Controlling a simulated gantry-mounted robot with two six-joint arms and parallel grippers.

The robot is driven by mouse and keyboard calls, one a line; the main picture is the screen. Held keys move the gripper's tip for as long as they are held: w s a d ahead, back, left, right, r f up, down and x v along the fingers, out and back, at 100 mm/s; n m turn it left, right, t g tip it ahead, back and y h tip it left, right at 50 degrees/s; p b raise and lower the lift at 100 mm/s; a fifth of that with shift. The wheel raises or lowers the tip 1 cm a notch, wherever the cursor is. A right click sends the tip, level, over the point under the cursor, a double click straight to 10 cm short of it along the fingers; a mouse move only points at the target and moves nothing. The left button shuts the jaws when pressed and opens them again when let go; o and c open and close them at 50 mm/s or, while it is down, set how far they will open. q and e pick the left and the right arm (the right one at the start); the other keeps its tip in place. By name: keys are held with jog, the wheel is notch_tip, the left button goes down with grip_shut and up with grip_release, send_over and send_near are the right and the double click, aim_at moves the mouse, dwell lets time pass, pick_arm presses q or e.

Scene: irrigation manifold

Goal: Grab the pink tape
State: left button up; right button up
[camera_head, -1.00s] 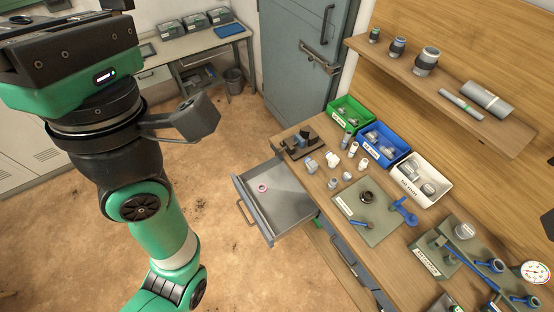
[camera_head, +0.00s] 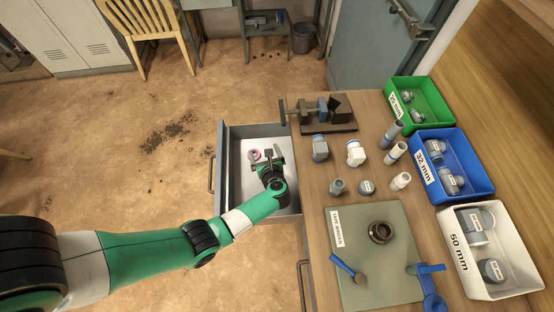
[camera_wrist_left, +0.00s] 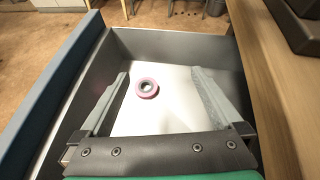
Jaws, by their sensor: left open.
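In the head view the pink tape (camera_head: 254,155) shows near the drawer's left side, just beyond my gripper. My left gripper (camera_head: 268,162) reaches into the drawer (camera_head: 223,150) from the near left. In the wrist view the fingers of my left gripper (camera_wrist_left: 160,80) are spread wide and empty. The tape lies ahead between them, nearer the left finger, and does not touch either. My right gripper is not in view.
The drawer walls stand close around my left gripper. The workbench (camera_head: 315,230) is on the right, with a vise (camera_head: 322,110), several pipe fittings, a mat (camera_head: 395,285) and green (camera_head: 420,85), blue (camera_head: 485,175) and white (camera_head: 475,280) bins. Open floor lies left of the drawer.

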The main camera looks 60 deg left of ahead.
pick_arm(q)
jog(key=b, duration=0.2)
send_near(255, 157)
jog(key=w, duration=0.1)
jog(key=w+a+r, duration=0.1)
jog(key=shift+w+r, duration=0.3)
jog(key=shift+s+a+f+b, duration=0.2)
jog(key=shift+s+f+b, duration=0.2)
jog(key=shift+s+f, duration=0.2)
jog(key=shift+s+a+f+b, duration=0.25)
jog(key=shift+s+f+b, duration=0.15)
jog(key=shift+s+f, duration=0.15)
jog(key=shift+r, duration=0.2)
jog(key=shift+w+a, duration=0.1)
jog(key=shift+w, duration=0.1)
jog(key=shift+b+x, duration=0.45)
jog(key=shift+x, duration=0.5)
jog(key=shift+a, duration=0.15)
jog(key=b+x, duration=0.1)
jog(key=x, duration=0.1)
jog(key=b+x, duration=0.2)
jog(key=shift+a+f, duration=0.15)
jog(key=shift+f, duration=0.25)
jog(key=shift+a, duration=0.3)
jog(key=shift+w, duration=0.1)
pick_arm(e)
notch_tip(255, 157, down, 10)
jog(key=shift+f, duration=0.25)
